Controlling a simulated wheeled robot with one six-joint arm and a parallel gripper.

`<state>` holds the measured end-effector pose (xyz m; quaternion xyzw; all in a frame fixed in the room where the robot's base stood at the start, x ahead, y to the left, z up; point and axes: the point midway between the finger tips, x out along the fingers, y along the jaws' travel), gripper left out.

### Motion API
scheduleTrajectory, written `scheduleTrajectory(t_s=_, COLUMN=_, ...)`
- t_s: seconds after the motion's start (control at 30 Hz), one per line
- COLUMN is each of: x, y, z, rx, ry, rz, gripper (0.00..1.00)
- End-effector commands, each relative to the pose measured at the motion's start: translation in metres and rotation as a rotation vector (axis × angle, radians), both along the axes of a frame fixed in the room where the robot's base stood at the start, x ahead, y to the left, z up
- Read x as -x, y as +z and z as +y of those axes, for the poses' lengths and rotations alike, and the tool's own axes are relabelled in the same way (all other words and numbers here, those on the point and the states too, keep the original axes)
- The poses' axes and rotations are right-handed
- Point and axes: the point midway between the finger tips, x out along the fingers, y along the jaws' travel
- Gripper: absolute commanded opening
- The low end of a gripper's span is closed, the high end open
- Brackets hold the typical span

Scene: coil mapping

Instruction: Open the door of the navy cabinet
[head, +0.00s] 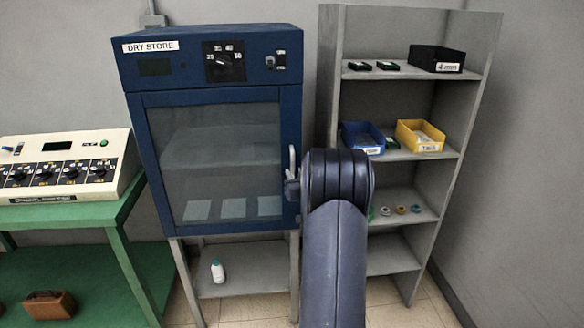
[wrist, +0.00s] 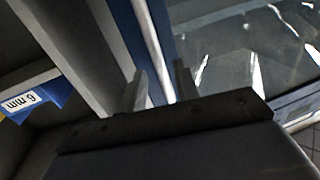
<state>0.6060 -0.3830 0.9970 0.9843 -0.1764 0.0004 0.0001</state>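The navy cabinet (head: 187,68), labelled DRY STORE, stands left of centre in the head view. Its glass door (head: 215,165) has a navy frame and looks closed. A pale upright handle (head: 291,160) is at the door's right edge. My gripper (head: 292,188) is at the handle's lower part, partly hidden by my arm. In the wrist view my gripper (wrist: 158,84) has its two fingers apart, with the pale handle bar (wrist: 152,40) running between them. A gap shows beside the bar, and I cannot tell whether either finger touches it.
A grey shelf unit (head: 326,75) stands close on the right, with a blue bin (head: 362,138), a yellow bin (head: 420,135) and a black bin (head: 436,58). A green bench (head: 90,215) with a control box (head: 65,165) stands left. A white bottle (head: 217,271) sits below the cabinet.

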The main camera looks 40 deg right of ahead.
Motion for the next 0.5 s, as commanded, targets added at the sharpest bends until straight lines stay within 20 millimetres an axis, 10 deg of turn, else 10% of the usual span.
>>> scheduleTrajectory(t_s=0.5, x=-0.035, y=0.0, z=-0.013, rx=0.0, ry=0.0, rz=0.001, gripper=0.3)
